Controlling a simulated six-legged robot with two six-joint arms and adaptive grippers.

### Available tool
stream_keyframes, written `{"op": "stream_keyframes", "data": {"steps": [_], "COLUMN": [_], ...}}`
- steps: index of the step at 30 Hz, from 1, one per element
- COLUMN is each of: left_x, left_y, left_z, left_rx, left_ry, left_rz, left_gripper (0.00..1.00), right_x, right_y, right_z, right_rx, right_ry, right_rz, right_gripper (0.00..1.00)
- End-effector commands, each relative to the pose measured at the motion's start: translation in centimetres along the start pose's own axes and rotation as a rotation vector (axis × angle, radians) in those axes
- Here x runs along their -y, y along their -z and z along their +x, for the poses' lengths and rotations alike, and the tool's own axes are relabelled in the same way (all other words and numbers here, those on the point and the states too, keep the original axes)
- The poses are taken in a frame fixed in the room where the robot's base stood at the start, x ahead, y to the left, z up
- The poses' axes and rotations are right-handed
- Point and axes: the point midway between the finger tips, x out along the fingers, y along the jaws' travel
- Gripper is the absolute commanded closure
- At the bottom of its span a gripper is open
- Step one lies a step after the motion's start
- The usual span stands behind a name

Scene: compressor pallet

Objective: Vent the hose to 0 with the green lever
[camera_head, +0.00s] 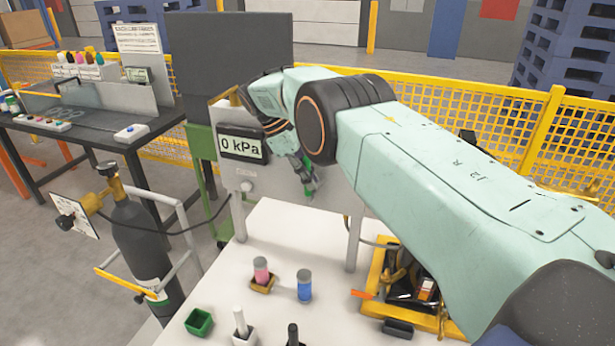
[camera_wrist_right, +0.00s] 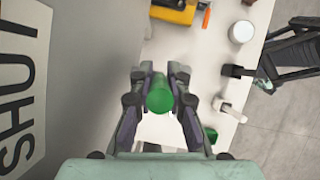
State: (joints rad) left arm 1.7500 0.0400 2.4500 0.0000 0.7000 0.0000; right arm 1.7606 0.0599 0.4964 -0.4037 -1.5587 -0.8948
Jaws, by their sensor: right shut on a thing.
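The grey panel (camera_head: 234,180) stands on posts at the table's back, with a display (camera_head: 241,146) reading 0 kPa. The green lever (camera_head: 309,187) is mostly hidden behind my right gripper (camera_head: 303,172) in the head view. In the right wrist view, the lever's round green end (camera_wrist_right: 160,97) sits between the two fingers of my right gripper (camera_wrist_right: 160,85), which is shut on it. A dark hose (camera_head: 190,231) runs from the gas bottle (camera_head: 140,240) towards the panel. My left gripper is not in view.
A sign reading SHUT (camera_wrist_right: 22,85) is close left in the wrist view. Yellow mesh fencing (camera_head: 450,110) stands behind.

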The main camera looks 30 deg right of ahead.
Motion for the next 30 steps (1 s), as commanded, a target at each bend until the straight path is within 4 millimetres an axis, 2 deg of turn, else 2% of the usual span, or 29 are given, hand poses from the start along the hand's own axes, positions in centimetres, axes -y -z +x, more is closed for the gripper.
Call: {"op": "stream_keyframes", "data": {"steps": [4,5,13,23,26,30], "left_x": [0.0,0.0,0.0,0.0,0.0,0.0], "left_y": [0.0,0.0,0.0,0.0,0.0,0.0], "left_z": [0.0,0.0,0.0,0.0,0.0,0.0], "left_rx": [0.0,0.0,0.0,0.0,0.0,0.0], "left_ry": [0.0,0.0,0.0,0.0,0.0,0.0], "left_rz": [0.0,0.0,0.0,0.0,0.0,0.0], "left_gripper": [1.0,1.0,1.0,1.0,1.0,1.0], "right_x": [0.0,0.0,0.0,0.0,-0.1,-0.1], "right_y": [0.0,0.0,0.1,0.1,-0.4,-1.6], "right_z": [0.0,0.0,0.0,-0.3,-1.2,-3.3], "right_rx": [0.0,0.0,0.0,-0.001,-0.002,-0.002], "right_ry": [0.0,0.0,0.001,0.0,-0.001,-0.002], "right_rz": [0.0,0.0,0.0,0.0,0.002,0.002], "right_gripper": [1.0,0.84,0.61,0.61,0.61,0.61]}}
